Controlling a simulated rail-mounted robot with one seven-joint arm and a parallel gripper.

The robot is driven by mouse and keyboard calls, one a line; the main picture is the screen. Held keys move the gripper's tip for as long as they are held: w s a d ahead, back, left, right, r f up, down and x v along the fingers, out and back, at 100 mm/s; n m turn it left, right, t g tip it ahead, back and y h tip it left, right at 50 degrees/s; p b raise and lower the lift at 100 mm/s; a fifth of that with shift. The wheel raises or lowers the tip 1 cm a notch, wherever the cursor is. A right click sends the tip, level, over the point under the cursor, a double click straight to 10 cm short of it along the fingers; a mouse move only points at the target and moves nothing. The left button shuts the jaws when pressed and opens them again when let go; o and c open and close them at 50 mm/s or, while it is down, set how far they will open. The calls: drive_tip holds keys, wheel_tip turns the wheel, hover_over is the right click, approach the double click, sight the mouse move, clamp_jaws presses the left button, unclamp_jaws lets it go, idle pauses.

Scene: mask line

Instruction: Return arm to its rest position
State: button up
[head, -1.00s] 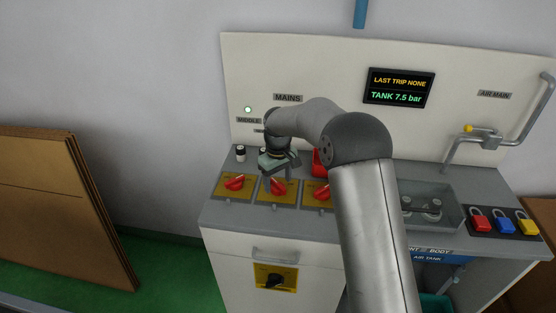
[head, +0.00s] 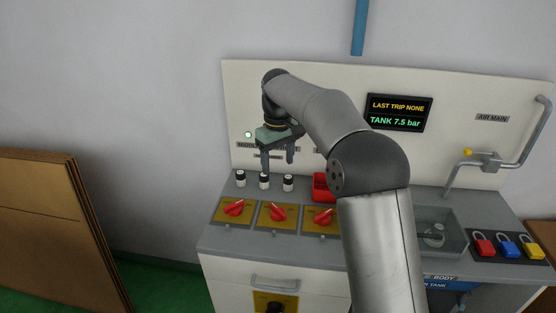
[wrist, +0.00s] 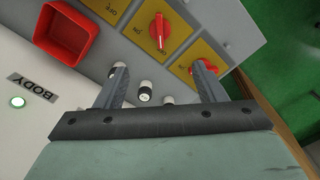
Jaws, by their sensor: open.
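My gripper (head: 277,160) is open and empty. In the head view it hangs fingers-down above the back of the grey bench, in front of the upright panel (head: 300,90). Several small black-and-white cylinders (head: 264,181) stand on the bench below it. In the wrist view, its two fingers (wrist: 162,85) are spread apart with nothing held between them. A black-and-white cylinder (wrist: 145,91) shows between the fingers in that view, on the surface beyond. My arm reaches up from the bottom of the head view and bends left to the gripper.
Red rotary switches on yellow plates (head: 277,213) line the bench front. A red bin (head: 321,186) stands right of the cylinders, partly behind my arm. A metal tray (head: 455,244) and padlocks (head: 508,246) lie right. A pipe (head: 536,125) projects at far right. Cardboard (head: 40,220) leans left.

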drive_tip(key=s+d+f+m, duration=0.1)
drive_tip(key=s+d+m, duration=0.1)
drive_tip(key=s+d, duration=0.5)
drive_tip(key=s+d+m, duration=0.2)
drive_tip(key=s+d, duration=0.1)
drive_tip(key=s, duration=0.8)
drive_tip(key=s+d+f+m, duration=0.1)
drive_tip(key=s+d+m, duration=0.1)
drive_tip(key=s+d, duration=0.5)
drive_tip(key=s+f+m, duration=0.1)
drive_tip(key=s+f, duration=0.4)
drive_tip(key=s, duration=0.7)
drive_tip(key=shift+s+d+f+m, duration=0.2)
drive_tip(key=shift+f+m, duration=0.15)
drive_tip(key=shift+m, duration=0.05)
